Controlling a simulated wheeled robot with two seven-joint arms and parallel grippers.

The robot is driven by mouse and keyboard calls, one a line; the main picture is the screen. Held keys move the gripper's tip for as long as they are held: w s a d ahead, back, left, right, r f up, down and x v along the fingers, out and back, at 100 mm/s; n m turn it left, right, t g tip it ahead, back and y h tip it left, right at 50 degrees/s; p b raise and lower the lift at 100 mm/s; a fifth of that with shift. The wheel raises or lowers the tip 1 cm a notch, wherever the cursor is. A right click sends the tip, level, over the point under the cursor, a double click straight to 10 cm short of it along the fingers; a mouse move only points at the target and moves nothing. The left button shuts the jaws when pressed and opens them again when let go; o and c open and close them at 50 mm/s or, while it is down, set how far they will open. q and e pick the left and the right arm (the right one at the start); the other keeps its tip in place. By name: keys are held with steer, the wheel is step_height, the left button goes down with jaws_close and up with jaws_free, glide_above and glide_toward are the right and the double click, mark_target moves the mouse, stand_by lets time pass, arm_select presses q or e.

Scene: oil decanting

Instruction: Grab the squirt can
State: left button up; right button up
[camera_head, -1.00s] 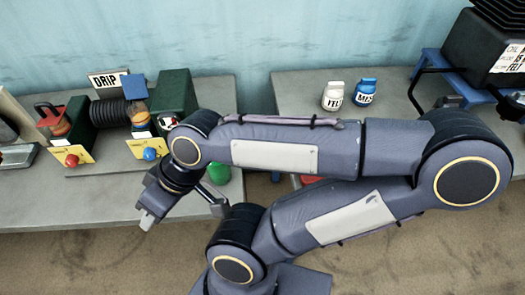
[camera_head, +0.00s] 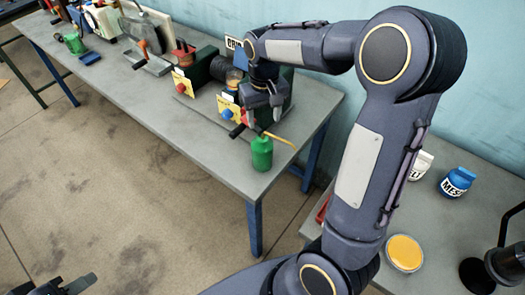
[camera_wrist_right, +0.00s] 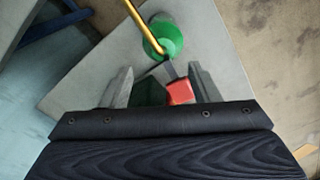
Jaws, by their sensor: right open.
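The squirt can, a green can (camera_head: 261,153) with a long yellow spout, stands upright at the near right corner of the grey bench. My right gripper (camera_head: 257,118) is above and just behind it, pointing down, open. In the right wrist view the green can (camera_wrist_right: 172,45) lies just beyond the fingertips. A dark lever with a red end (camera_wrist_right: 180,92) reaches from the can into the gap between the open fingers (camera_wrist_right: 160,85). Contact cannot be told. My left gripper (camera_head: 52,287) shows only partly at the bottom left, away from the bench.
Machines with yellow plates (camera_head: 182,84) stand close behind the can. Another green can (camera_head: 73,43) is at the bench's far left. A second table at right holds a blue-labelled jar (camera_head: 457,182) and a yellow-topped round container (camera_head: 404,253). The floor in front is clear.

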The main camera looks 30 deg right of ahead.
mark_target(262, 138)
steer(key=f, duration=0.2)
steer(key=f+p, duration=0.1)
steer(key=f, duration=0.4)
steer(key=shift+a+f, duration=0.25)
steer(key=shift+f, duration=0.05)
jaws_close()
